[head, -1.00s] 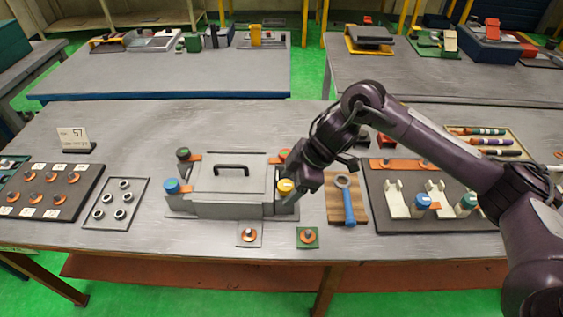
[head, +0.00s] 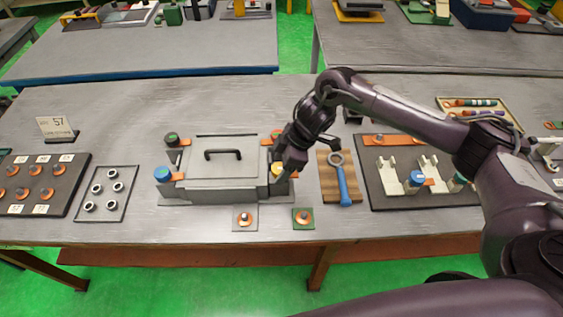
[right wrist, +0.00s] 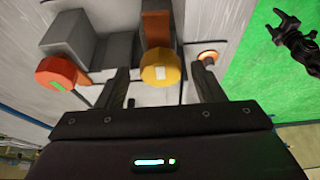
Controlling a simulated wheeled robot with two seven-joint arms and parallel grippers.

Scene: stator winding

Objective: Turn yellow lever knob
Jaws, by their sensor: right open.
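The yellow lever knob (head: 276,169) is at the right front corner of the grey lidded box (head: 225,178), partly hidden by my right gripper (head: 283,165). In the right wrist view the yellow knob (right wrist: 161,68) shows in full, with a pale square mark on its face. The open fingers of my right gripper (right wrist: 162,88) stand on either side of it, with visible gaps. An orange-red knob (right wrist: 57,74) is left of the fingers there. A dark gripper-like end, likely my left gripper (right wrist: 293,35), shows over the green floor; its jaws are unclear.
A blue knob (head: 162,174) and a dark green knob (head: 171,139) are on the box's left side. A blue-handled tool (head: 344,183) lies on a wooden board right of the box. Two small plates with orange pieces (head: 244,218) (head: 303,218) lie in front.

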